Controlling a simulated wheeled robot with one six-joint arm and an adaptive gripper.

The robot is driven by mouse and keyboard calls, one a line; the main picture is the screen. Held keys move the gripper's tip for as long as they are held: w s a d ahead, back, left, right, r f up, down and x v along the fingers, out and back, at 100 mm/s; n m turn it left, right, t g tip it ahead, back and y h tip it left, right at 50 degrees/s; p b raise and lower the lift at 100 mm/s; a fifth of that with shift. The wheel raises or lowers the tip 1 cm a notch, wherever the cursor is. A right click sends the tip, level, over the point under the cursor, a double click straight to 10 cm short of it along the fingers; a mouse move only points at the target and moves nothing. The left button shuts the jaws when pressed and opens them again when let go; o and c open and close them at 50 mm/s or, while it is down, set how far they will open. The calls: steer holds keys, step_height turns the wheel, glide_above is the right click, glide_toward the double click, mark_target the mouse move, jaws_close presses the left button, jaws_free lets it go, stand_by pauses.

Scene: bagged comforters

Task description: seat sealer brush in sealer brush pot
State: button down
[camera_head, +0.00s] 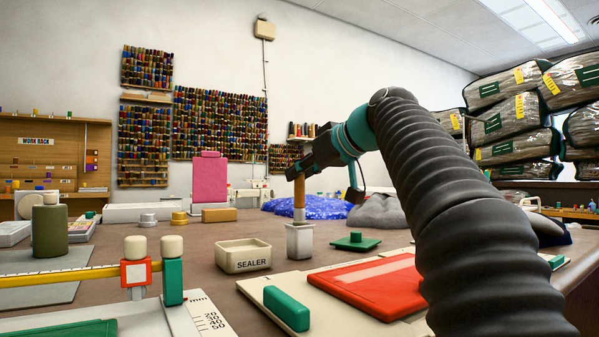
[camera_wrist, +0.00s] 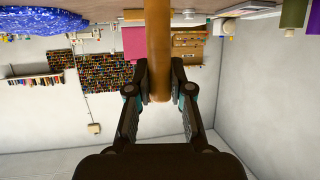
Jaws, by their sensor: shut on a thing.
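The sealer brush (camera_head: 299,200) shows as an upright wooden handle below my gripper (camera_head: 299,172). My gripper is shut on the handle, which also shows between the fingers in the wrist view (camera_wrist: 158,60). The light grey square pot (camera_head: 299,242) stands on the table directly under the handle. The handle's lower end meets the pot's mouth in the head view, and the bristles are hidden. I cannot tell how deep the brush sits. A cream tray labelled SEALER (camera_head: 243,257) stands just left of the pot.
A green block with a knob (camera_head: 355,242) lies right of the pot. A red pad on a cream board (camera_head: 372,285) is in front. A ruler stand with a red-framed post (camera_head: 136,272) is at front left. Blue fabric (camera_head: 305,207) lies behind. Bagged comforters (camera_head: 510,115) are stacked at right.

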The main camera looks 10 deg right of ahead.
mark_target(303, 186)
steer(key=shift+f+b, duration=1.35)
steer(key=shift+f, duration=0.2)
stand_by(0.9)
steer(key=shift+c, duration=1.6)
jaws_free()
steer(key=shift+r, duration=0.1)
steer(key=s+d+r+p, duration=0.1)
steer(key=s+r, duration=0.1)
steer(key=s+d+r+p, duration=0.1)
steer(key=s, duration=0.1)
steer(key=shift+d+r+p, duration=0.15)
steer(key=shift+r+p, duration=0.15)
steer(key=shift+r, duration=0.1)
steer(key=v, duration=1.2)
